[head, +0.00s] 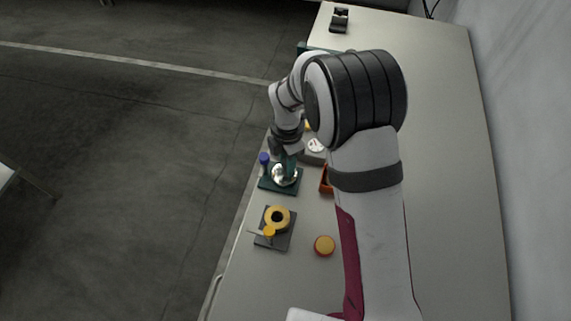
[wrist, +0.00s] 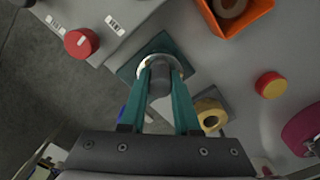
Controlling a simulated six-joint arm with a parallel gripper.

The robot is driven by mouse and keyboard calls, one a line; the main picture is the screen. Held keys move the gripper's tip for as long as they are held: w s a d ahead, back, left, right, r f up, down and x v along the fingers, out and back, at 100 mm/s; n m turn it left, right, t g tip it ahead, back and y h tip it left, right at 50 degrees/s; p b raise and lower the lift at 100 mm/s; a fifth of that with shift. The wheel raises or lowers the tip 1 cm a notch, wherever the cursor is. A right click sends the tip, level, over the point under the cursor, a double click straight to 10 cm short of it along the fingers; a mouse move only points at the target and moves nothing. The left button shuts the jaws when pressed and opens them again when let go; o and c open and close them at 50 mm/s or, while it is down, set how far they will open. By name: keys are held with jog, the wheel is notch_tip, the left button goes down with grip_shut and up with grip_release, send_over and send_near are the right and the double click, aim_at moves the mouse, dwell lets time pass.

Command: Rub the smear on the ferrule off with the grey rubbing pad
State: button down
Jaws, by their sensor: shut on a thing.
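The ferrule (head: 284,173) is a shiny silver round piece on a dark teal base plate (head: 293,188). In the wrist view its bright rim (wrist: 144,72) shows between and beyond my fingers, on the teal plate (wrist: 160,42). My gripper (wrist: 163,80) has two teal fingers shut on a grey, rounded piece, which looks like the grey rubbing pad (wrist: 160,76). The pad is right over the ferrule; I cannot tell whether they touch. In the head view my gripper (head: 288,163) is low over the ferrule. I cannot make out the smear.
A blue-topped post (head: 264,158) stands at the plate's left corner. A yellow ring on a grey plate (head: 277,217) and an orange-yellow round knob (head: 324,245) are nearer. An orange tray (wrist: 235,18) holds a round piece. A red knob (wrist: 81,42) sits on a grey box.

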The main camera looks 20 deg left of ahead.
jog(key=shift+a+f, duration=0.15)
jog(key=shift+a, duration=0.1)
jog(key=shift+s+a, duration=0.15)
jog(key=shift+a, duration=0.25)
jog(key=shift+s+a, duration=0.1)
jog(key=shift+s, duration=0.1)
jog(key=shift+s+r, duration=0.25)
jog(key=shift+s, duration=0.15)
jog(key=shift+d+f, duration=0.3)
jog(key=shift+d, duration=0.5)
jog(key=shift+w+d+r, duration=0.1)
jog(key=shift+w+d, duration=0.05)
jog(key=shift+w, duration=0.55)
jog(key=shift+w+a+r, duration=0.1)
jog(key=shift+a+r, duration=0.05)
jog(key=shift+a, duration=0.6)
jog(key=shift+s+a+f, duration=0.15)
jog(key=shift+s+f, duration=0.1)
jog(key=shift+s, duration=0.2)
jog(key=shift+d, duration=0.45)
jog(key=shift+r, duration=3.15)
